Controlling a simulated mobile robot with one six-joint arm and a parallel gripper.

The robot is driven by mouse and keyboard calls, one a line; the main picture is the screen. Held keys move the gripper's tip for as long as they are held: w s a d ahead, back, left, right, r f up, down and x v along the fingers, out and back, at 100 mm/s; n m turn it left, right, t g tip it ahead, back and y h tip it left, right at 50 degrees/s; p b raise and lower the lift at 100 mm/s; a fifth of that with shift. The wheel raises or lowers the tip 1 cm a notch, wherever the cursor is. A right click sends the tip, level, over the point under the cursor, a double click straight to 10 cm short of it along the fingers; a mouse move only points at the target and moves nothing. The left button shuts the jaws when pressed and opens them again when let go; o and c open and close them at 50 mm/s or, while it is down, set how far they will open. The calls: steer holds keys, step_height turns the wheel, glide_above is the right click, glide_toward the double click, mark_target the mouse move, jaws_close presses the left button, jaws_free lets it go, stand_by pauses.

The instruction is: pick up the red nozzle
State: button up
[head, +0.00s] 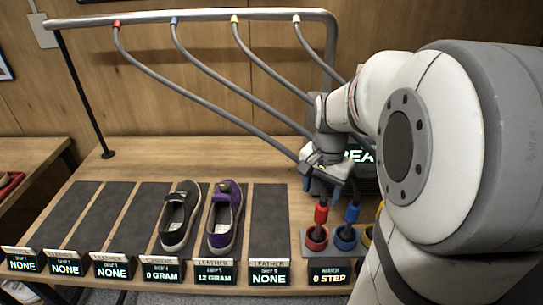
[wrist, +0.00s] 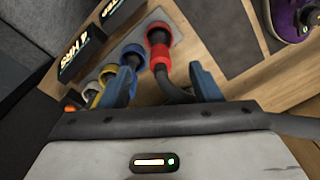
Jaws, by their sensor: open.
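The red nozzle (head: 321,213) stands upright in a red-ringed holder (head: 316,240) at the front right of the table. In the wrist view the red nozzle (wrist: 160,55) lies ahead of my fingertips, roughly centred between them. Its dark hose bends back between my fingers. My gripper (head: 328,184) is open just above the nozzle, with its fingers pointing down. In the wrist view the blue fingers of my gripper (wrist: 163,75) are spread on both sides of the hose. No contact with the nozzle is visible.
A blue nozzle (head: 352,213) stands close on the right; a yellow ring (wrist: 107,74) and others follow. A black shoe (head: 180,215) and purple shoe (head: 225,215) rest on dark mats to the left. Hoses hang from an overhead rail (head: 190,15). Small display signs (head: 330,275) line the front edge.

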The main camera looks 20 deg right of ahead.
mark_target(324, 199)
steer(key=shift+w+d+f+m, duration=0.4)
steer(key=shift+d+f+m, duration=0.1)
steer(key=shift+d, duration=0.15)
steer(key=shift+w+d+f+m, duration=0.35)
steer(key=shift+d+f+m, duration=0.15)
steer(key=shift+d, duration=0.1)
steer(key=shift+w+f+p, duration=0.2)
steer(key=shift+f+p, duration=0.2)
steer(key=shift+f, duration=1.35)
steer(key=shift+w+f+p, duration=0.2)
steer(key=shift+f+p, duration=0.15)
steer(key=shift+f, duration=1.35)
steer(key=shift+c, duration=0.6)
jaws_close()
